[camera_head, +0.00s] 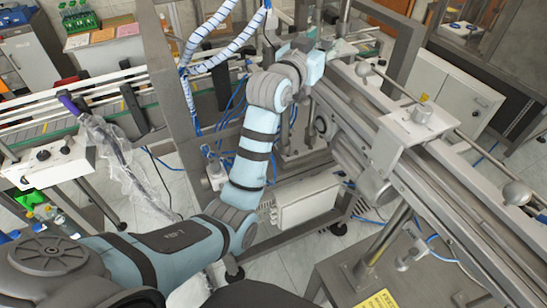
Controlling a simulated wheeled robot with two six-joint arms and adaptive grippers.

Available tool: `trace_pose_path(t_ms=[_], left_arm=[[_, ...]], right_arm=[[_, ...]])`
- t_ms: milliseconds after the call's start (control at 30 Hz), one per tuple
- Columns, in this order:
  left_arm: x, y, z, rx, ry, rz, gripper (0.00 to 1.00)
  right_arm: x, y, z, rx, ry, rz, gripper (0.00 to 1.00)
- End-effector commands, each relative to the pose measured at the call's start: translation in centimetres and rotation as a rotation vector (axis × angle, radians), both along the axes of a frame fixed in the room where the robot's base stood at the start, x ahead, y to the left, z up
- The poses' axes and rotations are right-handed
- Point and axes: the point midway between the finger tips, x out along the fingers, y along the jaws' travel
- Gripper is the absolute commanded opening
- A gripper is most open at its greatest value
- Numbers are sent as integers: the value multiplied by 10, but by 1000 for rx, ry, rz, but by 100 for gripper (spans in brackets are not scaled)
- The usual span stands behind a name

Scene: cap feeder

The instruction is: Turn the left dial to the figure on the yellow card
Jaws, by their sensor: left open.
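My left arm comes in from the lower left and reaches up to the metal machine frame at the top centre. Its gripper (347,48) is open beside the upper end of the rail, with no object visible between its fingers. The yellow card (378,301) lies at the bottom edge, partly cut off, and its figure is too small to read. I cannot tell which part is the left dial. My right gripper is not in view.
A long metal rail (440,195) runs diagonally across the right, with round-ended handles (517,192). A white control box (45,160) with black knobs stands at the left beside a conveyor (50,128). Blue hoses hang near my arm. Tiled floor shows below.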

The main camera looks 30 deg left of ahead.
Motion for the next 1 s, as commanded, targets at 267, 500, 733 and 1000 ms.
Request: trace_pose_path(t_ms=[267,500,733,1000], left_arm=[[-83,9,-5,4,0,0,44],[-113,16,-52,16,112,12,44],[-132,23,-118,36,266,28,44],[-160,31,-191,58,441,45,44]], right_arm=[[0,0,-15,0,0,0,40],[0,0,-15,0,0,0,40],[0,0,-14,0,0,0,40],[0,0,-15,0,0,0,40]])
